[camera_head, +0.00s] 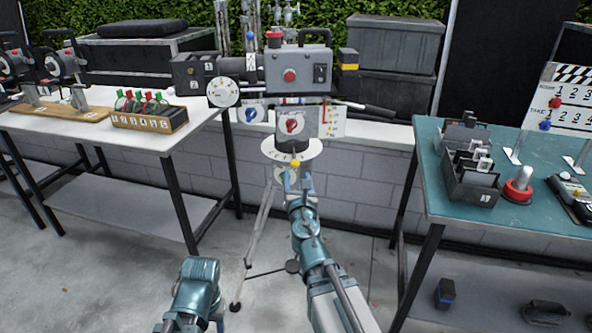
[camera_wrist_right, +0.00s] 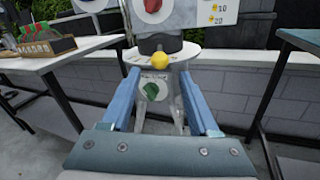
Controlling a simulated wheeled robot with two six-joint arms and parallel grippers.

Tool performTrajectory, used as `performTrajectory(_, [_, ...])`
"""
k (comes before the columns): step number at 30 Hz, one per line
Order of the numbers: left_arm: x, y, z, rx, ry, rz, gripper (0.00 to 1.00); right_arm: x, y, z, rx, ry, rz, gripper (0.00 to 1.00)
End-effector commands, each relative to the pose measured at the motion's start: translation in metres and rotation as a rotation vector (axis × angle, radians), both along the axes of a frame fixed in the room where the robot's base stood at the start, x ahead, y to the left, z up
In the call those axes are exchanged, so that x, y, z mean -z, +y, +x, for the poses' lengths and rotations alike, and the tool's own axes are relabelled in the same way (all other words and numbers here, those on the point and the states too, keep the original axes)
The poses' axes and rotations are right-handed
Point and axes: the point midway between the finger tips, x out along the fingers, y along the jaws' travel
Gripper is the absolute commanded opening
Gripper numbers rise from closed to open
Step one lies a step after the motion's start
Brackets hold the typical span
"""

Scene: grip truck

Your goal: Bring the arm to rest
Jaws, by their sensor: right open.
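My right gripper (camera_head: 297,180) is raised in front of the camera rig (camera_head: 290,70) on its tripod, just below the rig's round white plate (camera_head: 292,152). In the right wrist view, my right gripper (camera_wrist_right: 158,78) shows two blue fingers spread apart with nothing held between them. A yellow knob (camera_wrist_right: 159,60) on the plate's front edge lies just beyond the fingertips, and I cannot tell whether they touch it. A green knob on a white dial (camera_wrist_right: 152,88) shows between the fingers. Part of my left arm shows low in the head view; its gripper is not in view.
A white table (camera_head: 95,125) stands at left with a wooden tray of colored pieces (camera_head: 150,115). A teal table (camera_head: 520,215) stands at right with a black box (camera_head: 470,178) and a red button (camera_head: 518,187). Tripod legs (camera_head: 262,225) stand between the tables. Open floor lies around them.

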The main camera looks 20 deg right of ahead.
Motion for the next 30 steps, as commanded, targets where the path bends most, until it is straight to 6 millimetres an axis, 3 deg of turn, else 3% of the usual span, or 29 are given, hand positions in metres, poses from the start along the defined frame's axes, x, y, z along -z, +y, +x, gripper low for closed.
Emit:
performTrajectory(13, [0.000, 0.000, 0.000, 0.000, 0.000, 0.000, 0.50, 0.000, 0.001, -0.003, 0.000, 0.000, 0.001, 0.61])
performTrajectory(17, [-0.014, 0.000, 0.000, 0.000, 0.000, 0.000, 0.50, -0.011, 0.000, -0.005, 0.036, -0.014, 0.102, 0.61])
performTrajectory(21, [-0.054, 0.000, 0.000, 0.000, 0.000, 0.000, 0.50, -0.028, -0.003, -0.017, 0.197, -0.051, 0.506, 0.61])
performTrajectory(25, [-0.098, 0.000, 0.000, 0.000, 0.000, 0.000, 0.50, -0.019, 0.009, -0.045, 0.459, -0.055, 1.010, 0.61])
performTrajectory(30, [-0.150, 0.000, 0.000, -0.001, 0.000, 0.000, 0.50, 0.010, 0.064, -0.107, 0.914, 0.009, 1.537, 0.61])
